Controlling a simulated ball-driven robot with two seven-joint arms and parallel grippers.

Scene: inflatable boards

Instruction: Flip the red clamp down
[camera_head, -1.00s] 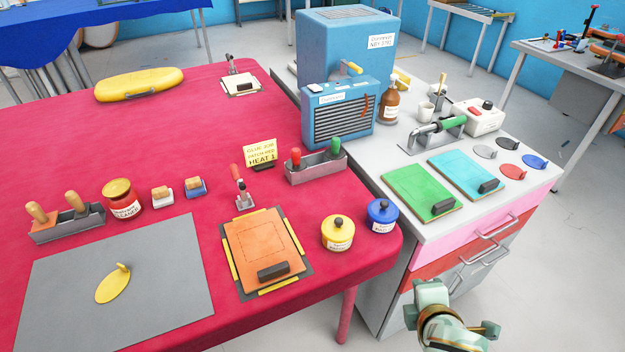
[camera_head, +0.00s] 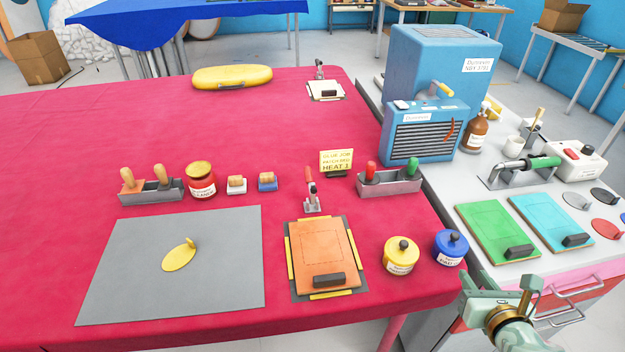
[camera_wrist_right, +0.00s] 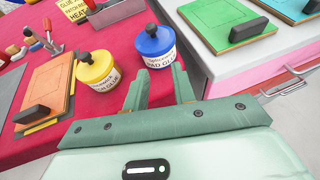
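The red clamp (camera_head: 310,186) stands on the red table at the far edge of the orange board (camera_head: 323,256). Its red handle points up. My right gripper (camera_head: 502,285) is at the right, beyond the table's front right corner and well away from the clamp. In the right wrist view its two fingers (camera_wrist_right: 160,88) stand apart with nothing between them. My left gripper is not in view.
A yellow pot (camera_head: 401,257) and a blue pot (camera_head: 450,247) stand between my right gripper and the orange board. A grey holder (camera_head: 390,184) with red and green handles and a yellow sign (camera_head: 336,161) stand near the clamp. A grey mat (camera_head: 130,270) lies left.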

